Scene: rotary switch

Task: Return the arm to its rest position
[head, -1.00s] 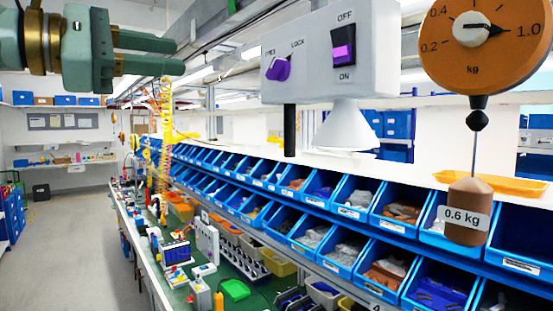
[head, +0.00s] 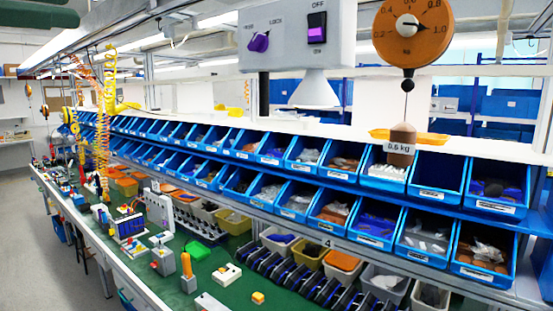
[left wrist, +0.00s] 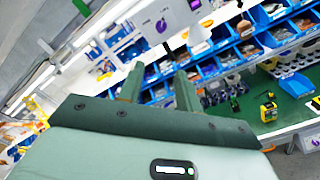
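The grey switch box (head: 290,60) hangs at the top middle of the head view. Its purple rotary knob (head: 259,42) is turned at a slant beside the LOCK label. A purple rocker switch (head: 317,28) sits to its right, between OFF and ON. The knob (left wrist: 161,25) and box (left wrist: 177,18) also show at the top of the left wrist view. My left gripper (head: 74,9) is at the top left edge of the head view, mostly cut off, well left of the box. In the left wrist view its fingers (left wrist: 160,69) are apart and empty. My right gripper is not in view.
An orange dial scale (head: 412,32) with a hanging 0.6 kg weight (head: 402,140) is to the right. Rows of blue bins (head: 425,172) run along the bench. The green bench top (head: 225,270) carries small parts. A yellow coiled hose (head: 110,80) hangs at the left.

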